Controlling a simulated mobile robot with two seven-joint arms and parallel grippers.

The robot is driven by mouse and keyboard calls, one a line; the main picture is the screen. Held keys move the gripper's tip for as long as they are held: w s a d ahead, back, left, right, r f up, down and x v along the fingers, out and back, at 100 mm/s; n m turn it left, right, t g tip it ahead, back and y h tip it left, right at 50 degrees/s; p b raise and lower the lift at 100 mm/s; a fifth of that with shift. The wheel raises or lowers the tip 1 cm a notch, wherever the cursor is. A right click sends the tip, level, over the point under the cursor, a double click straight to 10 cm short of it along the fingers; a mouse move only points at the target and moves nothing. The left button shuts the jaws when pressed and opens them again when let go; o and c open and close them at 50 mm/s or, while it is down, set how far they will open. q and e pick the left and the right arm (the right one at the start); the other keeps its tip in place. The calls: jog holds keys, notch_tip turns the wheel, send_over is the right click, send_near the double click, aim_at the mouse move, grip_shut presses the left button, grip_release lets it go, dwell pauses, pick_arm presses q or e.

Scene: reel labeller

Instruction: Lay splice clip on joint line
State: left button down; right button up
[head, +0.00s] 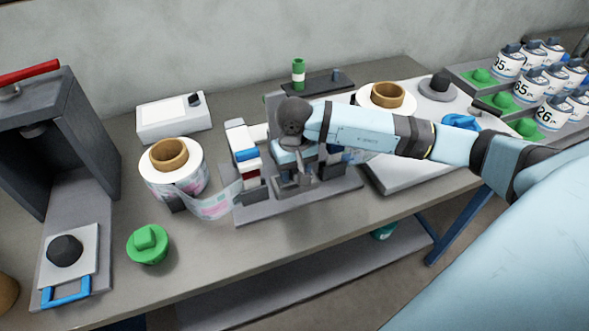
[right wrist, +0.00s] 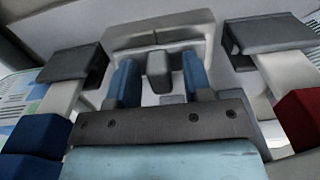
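My right gripper (head: 292,178) points down over the middle of the splicing station (head: 255,211), and its wrist and arm cover much of it. In the right wrist view the two blue fingers of the right gripper (right wrist: 159,80) are apart. A small grey block (right wrist: 158,70) stands between them, with a narrow gap visible on each side. It sits in front of a pale grey part (right wrist: 158,27); I cannot tell whether this is the splice clip. The joint line is hidden under my gripper. The printed tape (head: 215,203) runs into the station from the left reel (head: 172,172). My left gripper is out of view.
Red, white and blue posts (head: 243,150) flank the station. A second reel (head: 386,95) stands behind my right arm. A green knob (head: 148,244) and a dark press frame (head: 60,130) are at left. Several numbered cans (head: 508,62) stand far right. The table's front edge is clear.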

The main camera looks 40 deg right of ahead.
jog(key=shift+r, duration=0.25)
notch_tip(320, 180, up, 12)
dwell(0.3)
jog(key=shift+f, duration=0.15)
dwell(0.4)
